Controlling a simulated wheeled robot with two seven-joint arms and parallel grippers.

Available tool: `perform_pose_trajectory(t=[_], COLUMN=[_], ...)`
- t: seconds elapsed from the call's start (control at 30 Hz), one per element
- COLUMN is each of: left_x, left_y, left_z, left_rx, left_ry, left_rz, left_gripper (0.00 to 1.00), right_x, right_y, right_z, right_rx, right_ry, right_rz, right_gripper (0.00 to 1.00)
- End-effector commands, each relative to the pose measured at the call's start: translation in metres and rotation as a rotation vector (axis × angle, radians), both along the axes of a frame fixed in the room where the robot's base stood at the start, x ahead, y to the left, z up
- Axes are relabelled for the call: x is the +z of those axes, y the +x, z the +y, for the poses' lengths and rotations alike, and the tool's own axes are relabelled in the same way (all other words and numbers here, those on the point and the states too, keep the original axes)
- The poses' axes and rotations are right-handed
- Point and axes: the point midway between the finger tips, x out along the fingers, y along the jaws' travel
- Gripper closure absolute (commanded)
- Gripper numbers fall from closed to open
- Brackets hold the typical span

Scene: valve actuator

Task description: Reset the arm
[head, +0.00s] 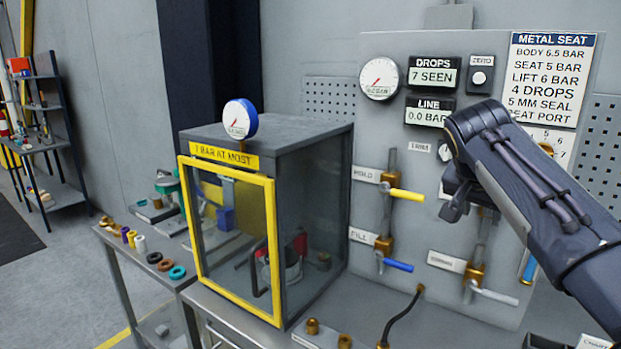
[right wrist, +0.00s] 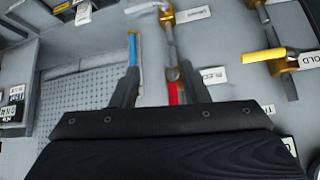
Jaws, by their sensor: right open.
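My right gripper (head: 455,200) is at the right of the head view, in front of the grey valve panel (head: 400,135). Its arm comes in from the right and hides part of the panel. In the right wrist view the two fingers (right wrist: 157,85) stand apart with nothing clearly held between them. A blue handle (right wrist: 132,48) shows just beyond the left finger, and a red handle (right wrist: 173,92) shows beside the right finger. I cannot tell whether either touches a finger. My left gripper is out of view.
The panel carries a yellow handle (head: 407,195), a blue handle (head: 398,265) and a pale handle (head: 495,296). A yellow-framed glass box (head: 235,315) stands left of it. A black hose (head: 403,318) rises from the bench in front. A shelf rack (head: 60,120) stands far left.

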Motion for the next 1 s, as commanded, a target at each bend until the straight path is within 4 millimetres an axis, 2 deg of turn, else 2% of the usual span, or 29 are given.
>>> perform_pose_trajectory(t=[0.27, 0.43, 0.53, 0.67, 0.8, 0.9, 1.0], left_x=[0.000, 0.000, 0.000, 0.000, 0.000, 0.000, 0.000], left_y=[0.000, 0.000, 0.000, 0.000, 0.000, 0.000, 0.000], left_z=[0.000, 0.000, 0.000, 0.000, 0.000, 0.000, 0.000], left_rx=[0.000, 0.000, 0.000, 0.000, 0.000, 0.000, 0.000], left_ry=[0.000, 0.000, 0.000, 0.000, 0.000, 0.000, 0.000], left_rz=[0.000, 0.000, 0.000, 0.000, 0.000, 0.000, 0.000], left_gripper=[0.64, 0.64, 0.64, 0.64, 0.64, 0.64, 0.64], right_x=[-0.049, -0.087, -0.112, -0.150, -0.190, -0.216, -0.238], right_y=[-0.029, -0.065, -0.098, -0.161, -0.227, -0.262, -0.285], right_z=[-0.021, -0.025, -0.019, 0.006, 0.045, 0.070, 0.087], right_rx=[0.122, 0.245, 0.344, 0.504, 0.649, 0.713, 0.747], right_ry=[0.125, 0.233, 0.308, 0.402, 0.441, 0.438, 0.427], right_rz=[0.088, 0.130, 0.139, 0.120, 0.076, 0.053, 0.040], right_gripper=[0.59, 0.59, 0.59, 0.59, 0.59, 0.59, 0.59])
